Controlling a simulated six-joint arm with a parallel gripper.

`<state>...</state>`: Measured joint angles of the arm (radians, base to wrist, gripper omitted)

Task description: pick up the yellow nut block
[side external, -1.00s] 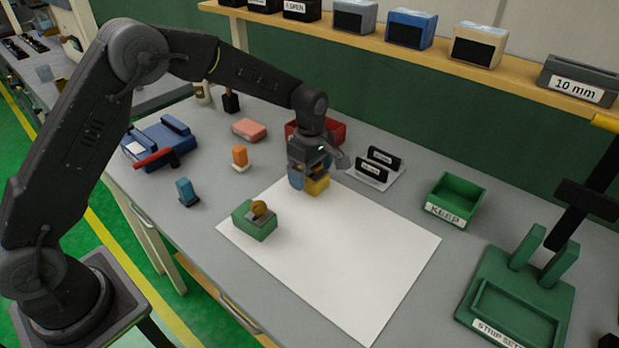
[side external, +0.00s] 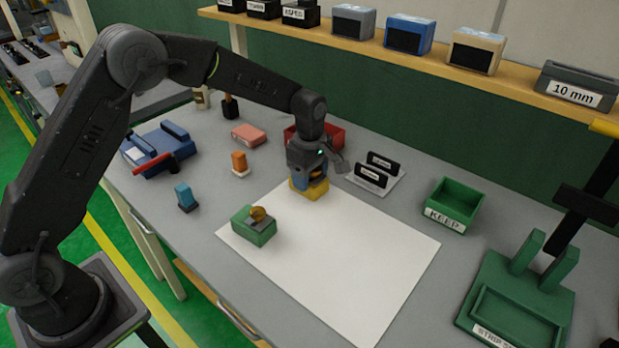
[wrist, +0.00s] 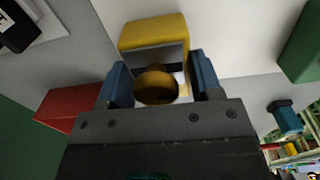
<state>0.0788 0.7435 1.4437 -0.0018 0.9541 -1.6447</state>
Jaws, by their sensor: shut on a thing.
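The yellow nut block (side external: 309,191) stands at the back left part of the white sheet (side external: 345,260). My gripper (side external: 308,172) is directly above it, pointing down. In the wrist view the block (wrist: 152,32) has a grey top plate with a round brass nut (wrist: 155,86) on it. The two blue fingers of my gripper (wrist: 160,84) are on either side of the nut, shut on it. Any gap under the block cannot be made out.
A green block with a brass nut (side external: 254,225) stands on the sheet's left edge. A red bin (side external: 330,136) is just behind my gripper, and black labelled holders (side external: 372,175) are to its right. A green KEEP bin (side external: 455,203) stands further right. The sheet's middle is clear.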

